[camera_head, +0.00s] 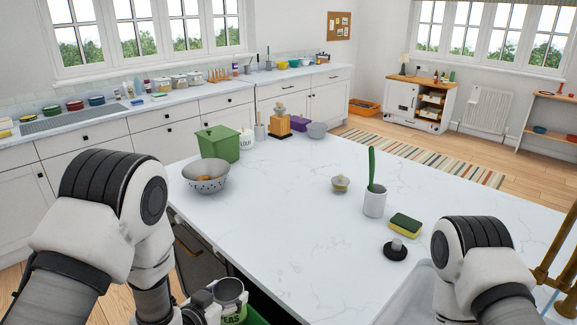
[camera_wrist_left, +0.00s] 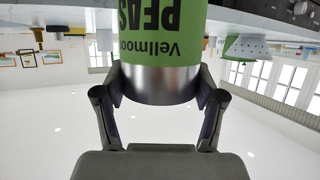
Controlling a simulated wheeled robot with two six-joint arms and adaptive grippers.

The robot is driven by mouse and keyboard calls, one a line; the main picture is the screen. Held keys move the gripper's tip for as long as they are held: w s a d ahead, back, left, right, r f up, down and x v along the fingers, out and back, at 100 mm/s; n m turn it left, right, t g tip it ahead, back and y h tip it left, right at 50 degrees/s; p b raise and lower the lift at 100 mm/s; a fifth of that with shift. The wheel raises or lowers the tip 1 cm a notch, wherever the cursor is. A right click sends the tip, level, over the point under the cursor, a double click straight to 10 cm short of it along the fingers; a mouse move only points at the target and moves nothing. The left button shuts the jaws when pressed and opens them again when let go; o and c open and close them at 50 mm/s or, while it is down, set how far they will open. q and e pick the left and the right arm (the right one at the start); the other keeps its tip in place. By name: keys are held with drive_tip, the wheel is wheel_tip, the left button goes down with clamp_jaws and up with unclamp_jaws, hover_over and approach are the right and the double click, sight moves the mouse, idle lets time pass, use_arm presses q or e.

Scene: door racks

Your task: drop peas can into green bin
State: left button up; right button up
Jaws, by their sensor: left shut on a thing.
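The peas can (camera_head: 232,314) has a green label and a bare metal end. My left gripper (camera_head: 215,298) is shut on it low in the head view, beside the worktop's near left edge. In the left wrist view the can (camera_wrist_left: 160,35) sits between both fingers, its label upside down in the picture. A green bin edge (camera_head: 257,316) shows just right of and below the can, mostly hidden by the worktop and the picture's bottom edge. A green lidded caddy (camera_head: 217,144) stands on the worktop. My right gripper is out of view.
On the white worktop (camera_head: 285,215) stand a grey colander (camera_head: 206,177), a utensil pot (camera_head: 375,202), a small lidded jar (camera_head: 340,183) and a sponge (camera_head: 405,224). A dark cabinet front (camera_head: 200,262) lies below the left edge. The worktop's middle is clear.

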sight(233, 283)
use_arm(q)
drive_tip(key=w+r+m+g+h, duration=0.2)
drive_tip(key=w+r+m+h, duration=0.2)
drive_tip(key=r, duration=0.1)
drive_tip(key=shift+g, duration=0.3)
drive_tip(key=f+b, duration=0.1)
drive_tip(key=f, duration=0.1)
drive_tip(key=f+b, duration=0.3)
drive_tip(key=f, duration=0.1)
drive_tip(key=shift+s+d, duration=0.2)
drive_tip(key=shift+s, duration=0.1)
drive_tip(key=shift+d+r, duration=0.1)
drive_tip(key=shift+r, duration=0.05)
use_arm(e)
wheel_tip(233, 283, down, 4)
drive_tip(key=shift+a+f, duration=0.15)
use_arm(q)
drive_tip(key=o, duration=1.2)
drive_tip(key=shift+s, duration=0.1)
